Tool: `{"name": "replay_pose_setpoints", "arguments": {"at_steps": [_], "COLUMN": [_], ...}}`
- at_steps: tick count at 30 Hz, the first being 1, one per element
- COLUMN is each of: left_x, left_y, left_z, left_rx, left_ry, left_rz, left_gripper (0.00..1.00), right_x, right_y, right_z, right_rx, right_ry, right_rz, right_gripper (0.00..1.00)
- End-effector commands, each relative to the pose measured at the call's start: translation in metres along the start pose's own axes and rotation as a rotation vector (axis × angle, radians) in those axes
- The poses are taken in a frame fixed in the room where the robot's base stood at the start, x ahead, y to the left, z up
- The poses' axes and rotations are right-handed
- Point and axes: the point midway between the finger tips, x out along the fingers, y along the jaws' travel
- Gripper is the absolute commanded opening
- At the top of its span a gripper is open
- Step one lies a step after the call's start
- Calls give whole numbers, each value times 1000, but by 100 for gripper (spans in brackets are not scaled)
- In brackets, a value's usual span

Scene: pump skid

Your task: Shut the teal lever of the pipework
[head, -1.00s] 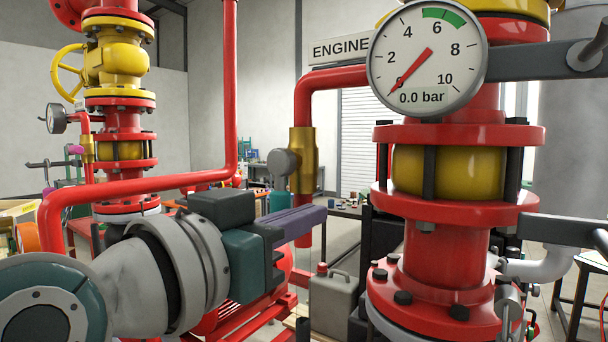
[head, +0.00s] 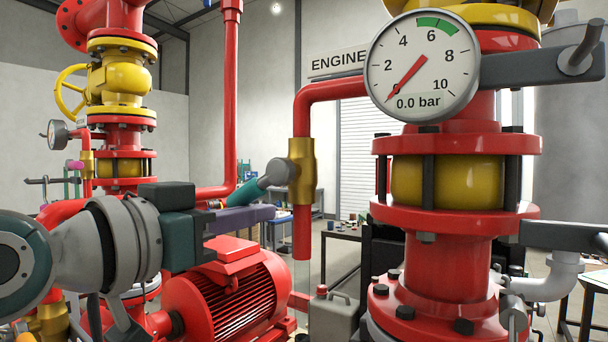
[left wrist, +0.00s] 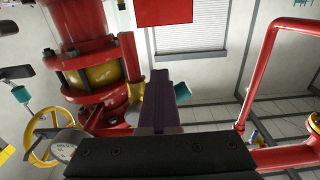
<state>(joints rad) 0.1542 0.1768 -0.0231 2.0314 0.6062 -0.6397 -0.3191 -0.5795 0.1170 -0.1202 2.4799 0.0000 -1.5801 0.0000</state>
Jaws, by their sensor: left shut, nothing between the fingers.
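The teal lever (head: 247,190) shows in the head view, slanting down and left from a round grey hub (head: 279,170) on the brass valve (head: 303,172) of a red pipe. Its lower left end is close above the purple fingers of my left gripper (head: 270,212). The gripper is shut and empty; whether it touches the lever I cannot tell. In the left wrist view the shut fingers (left wrist: 159,75) point away from the camera, and a teal piece (left wrist: 183,92), likely the lever, shows just right of them, partly hidden. My right gripper is not in view.
A red flanged column (head: 450,250) with a yellow band and a gauge (head: 424,66) at 0.0 bar stands at the right. A red motor (head: 230,290) lies below my left arm. A red column with a yellow handwheel (head: 70,90) stands at the left. A grey canister (head: 333,318) is below.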

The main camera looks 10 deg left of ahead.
Motion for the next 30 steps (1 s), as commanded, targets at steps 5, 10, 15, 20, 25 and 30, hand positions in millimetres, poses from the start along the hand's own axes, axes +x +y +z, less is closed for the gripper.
{"name": "replay_pose_setpoints", "arguments": {"at_steps": [5,10,15,20,25,30], "left_x": [0,0,0,0,0,-3], "left_y": [-10,-16,-19,-19,-19,-19], "left_z": [-11,-22,-28,-24,-15,-14], "left_rx": [2,1,0,-1,0,-1], "left_ry": [1,1,2,2,0,0], "left_rz": [-2,-1,-1,-1,-1,-1], "left_gripper": [0,0,0,0,0,0], "right_x": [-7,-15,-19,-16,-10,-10], "right_y": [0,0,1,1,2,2], "right_z": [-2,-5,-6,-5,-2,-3], "right_rx": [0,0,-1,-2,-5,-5], "right_ry": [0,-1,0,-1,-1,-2], "right_rz": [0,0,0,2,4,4], "right_gripper": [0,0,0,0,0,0]}}
